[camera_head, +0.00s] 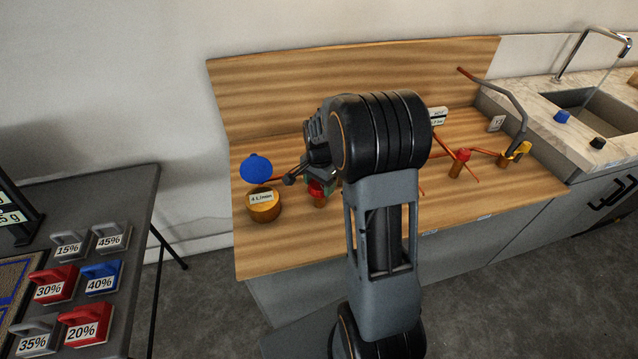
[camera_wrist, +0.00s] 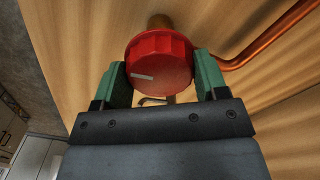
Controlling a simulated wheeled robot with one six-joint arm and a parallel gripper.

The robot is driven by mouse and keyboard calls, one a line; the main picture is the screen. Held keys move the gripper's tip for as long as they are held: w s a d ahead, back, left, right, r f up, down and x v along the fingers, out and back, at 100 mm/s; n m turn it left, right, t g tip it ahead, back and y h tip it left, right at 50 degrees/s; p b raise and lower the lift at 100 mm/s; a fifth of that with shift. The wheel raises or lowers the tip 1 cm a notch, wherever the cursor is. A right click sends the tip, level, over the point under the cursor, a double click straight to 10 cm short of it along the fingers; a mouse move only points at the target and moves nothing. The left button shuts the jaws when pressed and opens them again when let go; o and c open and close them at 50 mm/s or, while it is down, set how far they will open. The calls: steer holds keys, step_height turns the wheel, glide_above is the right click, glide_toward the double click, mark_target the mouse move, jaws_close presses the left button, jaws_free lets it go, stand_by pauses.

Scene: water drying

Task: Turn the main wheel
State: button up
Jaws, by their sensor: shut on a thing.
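A red ridged wheel (camera_wrist: 160,58) with a pale mark on its face sits between the green fingers of my gripper (camera_wrist: 161,76) in the wrist view. The fingers are shut on its two sides. In the head view, the red wheel (camera_head: 316,189) shows low on the wooden counter, with my gripper (camera_head: 319,180) at it. My arm hides part of the wheel and the pipes behind it. No label naming this wheel is readable.
A blue disc (camera_head: 256,168) and a wooden cylinder labelled "4 L/min" (camera_head: 264,207) stand to the left. Copper pipes carry another red wheel (camera_head: 463,154) and a yellow handle (camera_head: 521,149) to the right. A sink (camera_head: 590,98) is farther right.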

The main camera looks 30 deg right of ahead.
mark_target(320, 190)
stand_by(0.4)
steer(key=o, duration=0.9)
step_height(320, 190, up, 14)
steer(key=shift+f, duration=0.1)
stand_by(0.6)
steer(key=shift+s+a+f+n+t, duration=0.15)
steer(key=shift+s+a+n+t, duration=0.45)
steer(key=shift+s+a+n, duration=1.5)
steer(key=shift+s+a+f+n+t, duration=0.2)
steer(key=shift+s+a+n+t, duration=0.7)
steer(key=shift+s+n, duration=1.95)
steer(key=shift+s+a+f+n+t, duration=0.15)
steer(key=shift+s+a+n+t, duration=0.15)
steer(key=shift+s+a+n, duration=2.25)
